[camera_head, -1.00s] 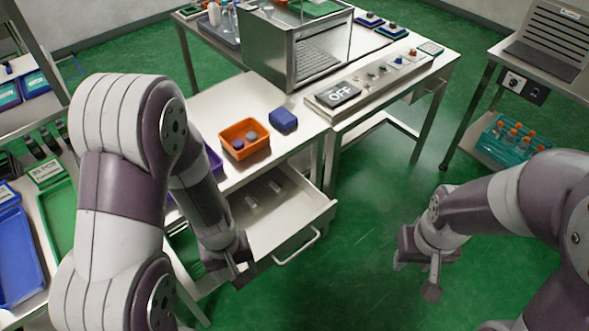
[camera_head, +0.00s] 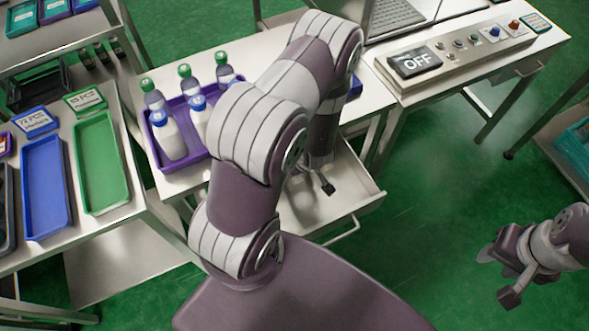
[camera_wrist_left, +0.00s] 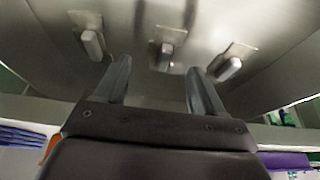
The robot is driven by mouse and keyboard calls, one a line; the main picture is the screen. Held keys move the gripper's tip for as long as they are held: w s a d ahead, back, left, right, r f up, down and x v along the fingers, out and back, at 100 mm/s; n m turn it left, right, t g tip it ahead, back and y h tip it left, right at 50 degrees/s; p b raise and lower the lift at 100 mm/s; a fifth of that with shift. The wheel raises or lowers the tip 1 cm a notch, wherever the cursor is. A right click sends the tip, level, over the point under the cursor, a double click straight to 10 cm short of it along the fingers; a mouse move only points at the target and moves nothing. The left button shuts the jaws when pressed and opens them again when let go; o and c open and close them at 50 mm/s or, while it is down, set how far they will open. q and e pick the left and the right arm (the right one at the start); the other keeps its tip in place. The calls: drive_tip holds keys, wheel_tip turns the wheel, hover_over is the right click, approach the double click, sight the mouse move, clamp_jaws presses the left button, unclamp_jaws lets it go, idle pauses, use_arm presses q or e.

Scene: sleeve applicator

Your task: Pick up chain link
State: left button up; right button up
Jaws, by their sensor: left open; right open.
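Three small light-grey pieces, which look like the chain links, lie spaced apart in the open metal drawer (camera_head: 352,180). The left wrist view shows a left piece (camera_wrist_left: 93,44), a middle piece (camera_wrist_left: 166,55) and a right piece (camera_wrist_left: 229,68), each by a flat pale plate. My left gripper (camera_head: 326,186) is over the drawer. Its fingers also show in the left wrist view (camera_wrist_left: 159,75), open and empty, with the middle piece beyond the gap. My left arm hides part of the drawer in the head view. My right gripper (camera_head: 510,285) is open over the floor, far right.
A purple tray (camera_head: 165,164) with several bottles stands on the table left of my left arm. A control box (camera_head: 455,58) reading OFF is at the back right. Green (camera_head: 100,170) and blue (camera_head: 45,190) trays lie on the left table. Green floor is clear right of the drawer.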

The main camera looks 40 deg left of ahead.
use_arm(q)
drive_tip(key=f, duration=0.1)
drive_tip(key=a+f, duration=0.1)
drive_tip(key=shift+s+a+f, duration=0.2)
drive_tip(key=shift+f, duration=0.1)
drive_tip(key=shift+w+a+f, duration=0.1)
drive_tip(key=shift+f, duration=0.15)
drive_tip(key=shift+w, duration=0.2)
drive_tip(key=c, duration=1.1)
drive_tip(key=shift+c, duration=0.2)
